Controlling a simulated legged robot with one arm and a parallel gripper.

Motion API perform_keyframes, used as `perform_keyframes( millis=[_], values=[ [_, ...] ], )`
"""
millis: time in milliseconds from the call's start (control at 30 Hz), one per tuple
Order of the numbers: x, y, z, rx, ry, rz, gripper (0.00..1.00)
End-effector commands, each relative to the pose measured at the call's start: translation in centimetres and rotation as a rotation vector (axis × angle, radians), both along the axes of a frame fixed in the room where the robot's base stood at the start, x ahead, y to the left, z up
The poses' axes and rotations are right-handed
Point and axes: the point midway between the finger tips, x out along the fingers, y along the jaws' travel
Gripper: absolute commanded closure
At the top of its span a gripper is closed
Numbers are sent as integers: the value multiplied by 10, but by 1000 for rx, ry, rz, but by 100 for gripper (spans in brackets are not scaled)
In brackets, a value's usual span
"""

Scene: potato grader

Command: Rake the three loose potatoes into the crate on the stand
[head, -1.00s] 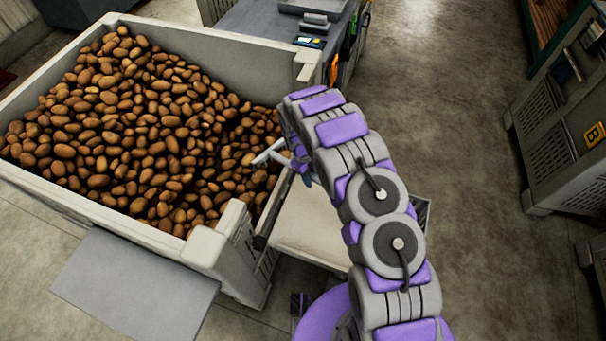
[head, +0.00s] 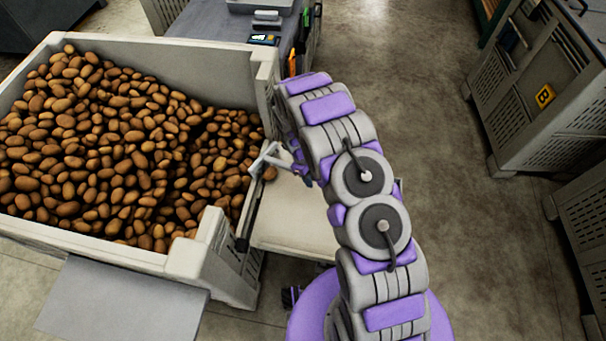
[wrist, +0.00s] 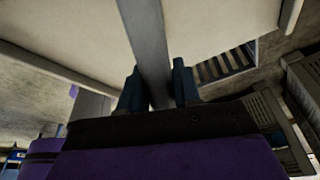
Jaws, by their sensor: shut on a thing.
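My gripper (wrist: 157,88) is shut on the grey handle of a rake (wrist: 147,35). In the head view, the rake's pale head (head: 262,160) is at the right wall of the large potato bin. One brown potato (head: 270,173) shows just beside the rake head, at the left edge of a cream-coloured flat top (head: 290,222). Other loose potatoes cannot be picked out; my arm covers much of the top. A slotted grey crate (wrist: 228,64) shows partly beyond the top's edge in the wrist view; my arm mostly hides it in the head view.
The large pale bin (head: 190,258) full of potatoes stands at left, with a grey panel (head: 120,305) in front. A grey bench (head: 215,22) with a device stands behind. Slotted grey containers (head: 505,100) stand at right. Concrete floor (head: 425,110) between is clear.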

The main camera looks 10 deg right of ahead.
Motion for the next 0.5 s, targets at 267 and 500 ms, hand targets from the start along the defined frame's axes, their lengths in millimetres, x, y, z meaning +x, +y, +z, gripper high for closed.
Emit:
perform_keyframes(
  millis=[267,500],
  values=[
    [-9,-27,-7,-2,2,-2,100],
    [-15,-49,-11,-1,0,-3,100]
  ],
)
